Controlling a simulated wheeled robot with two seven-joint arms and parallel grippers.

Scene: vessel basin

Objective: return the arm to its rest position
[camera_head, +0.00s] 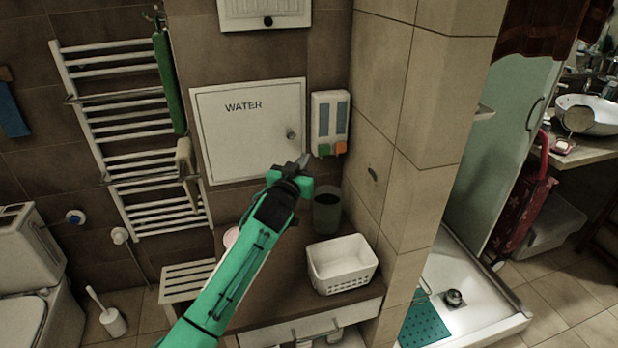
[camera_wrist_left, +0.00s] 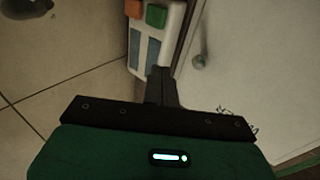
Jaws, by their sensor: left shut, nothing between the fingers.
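My left arm, green with black joints, reaches up from the bottom of the head view. Its gripper (camera_head: 303,160) is shut and empty, in front of the lower right part of the white WATER panel and just left of the soap dispenser. My right gripper is not in view.
A white dispenser (camera_head: 330,120) and the WATER panel (camera_head: 240,140) are on the wall. Below, a counter holds a white basket (camera_head: 342,264) and a dark cup (camera_head: 327,212). A towel rack (camera_head: 120,110) is at left, a tiled pillar (camera_head: 425,120) at right.

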